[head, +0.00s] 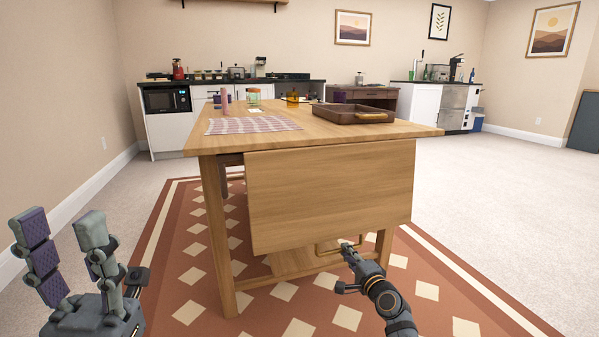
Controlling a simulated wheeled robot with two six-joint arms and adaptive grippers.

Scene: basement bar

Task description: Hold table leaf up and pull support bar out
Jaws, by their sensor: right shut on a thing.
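The wooden table leaf (330,190) hangs down from the near end of the table (300,138), its broad face toward me. My left gripper (65,230) is open and empty, fingers upward, at the lower left, well apart from the table. I cannot make out the support bar; the leaf covers much of the table's underside.
On the tabletop are a brown tray (345,115), a checkered cloth (228,126), a pink cylinder (224,99) and a jar (254,96). A patterned rug (190,277) lies under the table. Counters stand along the back wall. The floor at right is clear.

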